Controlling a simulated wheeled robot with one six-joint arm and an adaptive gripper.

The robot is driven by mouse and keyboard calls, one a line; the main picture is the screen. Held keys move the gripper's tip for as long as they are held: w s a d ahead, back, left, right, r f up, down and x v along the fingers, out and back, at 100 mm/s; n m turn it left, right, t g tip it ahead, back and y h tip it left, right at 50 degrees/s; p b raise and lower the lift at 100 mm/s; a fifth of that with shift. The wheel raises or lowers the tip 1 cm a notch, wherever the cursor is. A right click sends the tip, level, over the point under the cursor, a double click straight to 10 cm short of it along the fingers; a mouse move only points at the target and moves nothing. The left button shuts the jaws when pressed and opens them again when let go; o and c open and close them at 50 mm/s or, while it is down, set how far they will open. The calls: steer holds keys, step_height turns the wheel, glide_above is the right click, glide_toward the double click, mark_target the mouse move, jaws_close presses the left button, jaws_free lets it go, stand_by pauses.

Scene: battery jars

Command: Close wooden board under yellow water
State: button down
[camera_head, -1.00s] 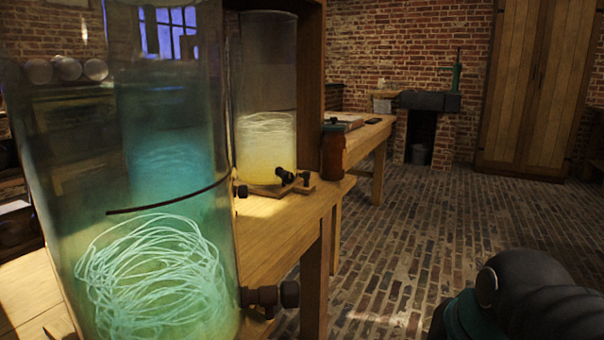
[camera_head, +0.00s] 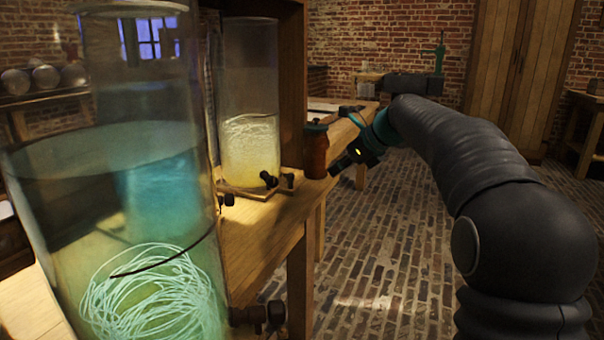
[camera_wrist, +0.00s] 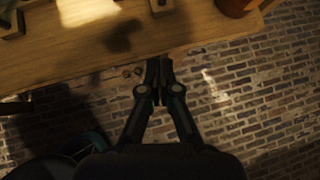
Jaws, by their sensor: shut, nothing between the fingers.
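The jar of yellow water (camera_head: 251,140) stands on the wooden table, with pale coiled strands inside and dark taps at its base. The wooden board (camera_head: 258,194) lies under it, and its front part shows at the table's front edge. My gripper (camera_head: 340,169) is at the right of the board, beyond the table's front edge and in front of the brown jar. In the wrist view my gripper (camera_wrist: 160,78) is shut and empty, its fingertips near the table edge. I cannot tell its height relative to the board.
A brown lidded jar (camera_head: 316,151) stands right of the board, close to my gripper. A large jar of blue-green water (camera_head: 60,215) fills the left foreground, with a dark tap (camera_head: 258,316) sticking out. The brick floor (camera_head: 365,260) in front of the table is clear.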

mark_target(288, 174)
steer(key=shift+m, duration=0.3)
steer(key=x, duration=0.7)
steer(key=b+x, duration=0.1)
steer(key=x, duration=0.2)
steer(key=shift+w+a, duration=0.3)
steer(key=shift+w, duration=0.2)
steer(key=w+a, duration=0.1)
steer(key=a, duration=0.1)
steer(key=shift+w+a+r, duration=0.3)
steer(key=shift+w, duration=0.1)
steer(key=shift+w+a, duration=0.25)
steer(key=shift+a, duration=0.05)
steer(key=shift+p, duration=0.35)
steer(key=shift+a+r+p, duration=0.2)
steer(key=shift+a+p, duration=0.05)
steer(key=shift+p, duration=0.05)
steer(key=a+p, duration=0.1)
steer(key=w+a+p, duration=0.1)
steer(key=a+p, duration=0.1)
steer(key=shift+w+a+r, duration=0.1)
steer(key=shift+w+a, duration=0.15)
steer(key=shift+a, duration=0.15)
